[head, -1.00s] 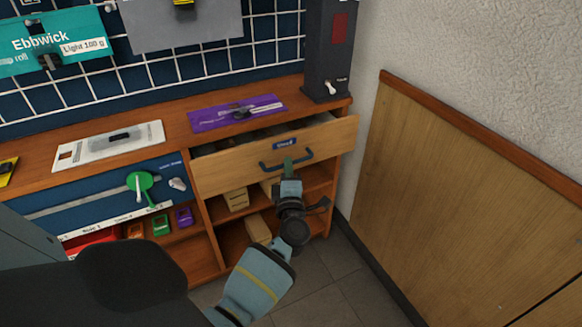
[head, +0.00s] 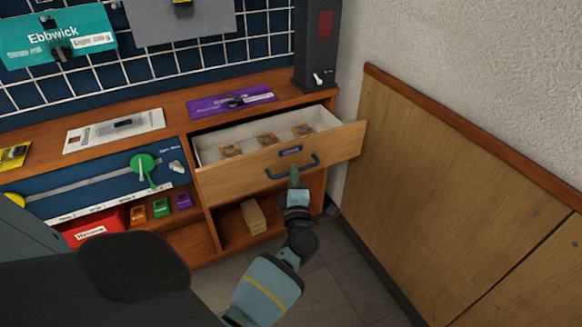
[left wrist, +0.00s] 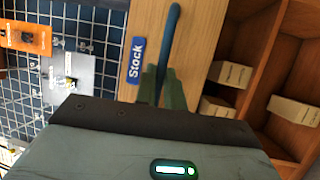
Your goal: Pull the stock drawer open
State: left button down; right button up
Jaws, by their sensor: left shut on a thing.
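The stock drawer (head: 235,184) is partly open in the head view, with a wooden front, a blue label and a white interior. In the left wrist view, the green fingers (left wrist: 163,88) close around the handle (left wrist: 171,45) beside the "Stock" label (left wrist: 136,60). My right gripper is not in view.
Below the drawer are open shelves with a cardboard box (head: 253,217). A wood-panelled wall (head: 440,170) is at the right. Clear floor (head: 330,275) lies in front.

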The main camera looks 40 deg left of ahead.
pick_arm(q)
jog(key=shift+s+d, duration=0.3)
jog(key=shift+d, duration=0.4)
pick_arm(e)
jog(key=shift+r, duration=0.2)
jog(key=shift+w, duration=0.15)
pick_arm(q)
jog(key=c, duration=1.5)
grip_release()
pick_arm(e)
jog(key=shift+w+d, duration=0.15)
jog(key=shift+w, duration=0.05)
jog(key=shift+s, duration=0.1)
pick_arm(q)
jog(key=v, duration=0.7)
jog(key=shift+s+d+p, duration=0.25)
jog(key=shift+s+p, duration=0.05)
jog(key=shift+p, duration=0.1)
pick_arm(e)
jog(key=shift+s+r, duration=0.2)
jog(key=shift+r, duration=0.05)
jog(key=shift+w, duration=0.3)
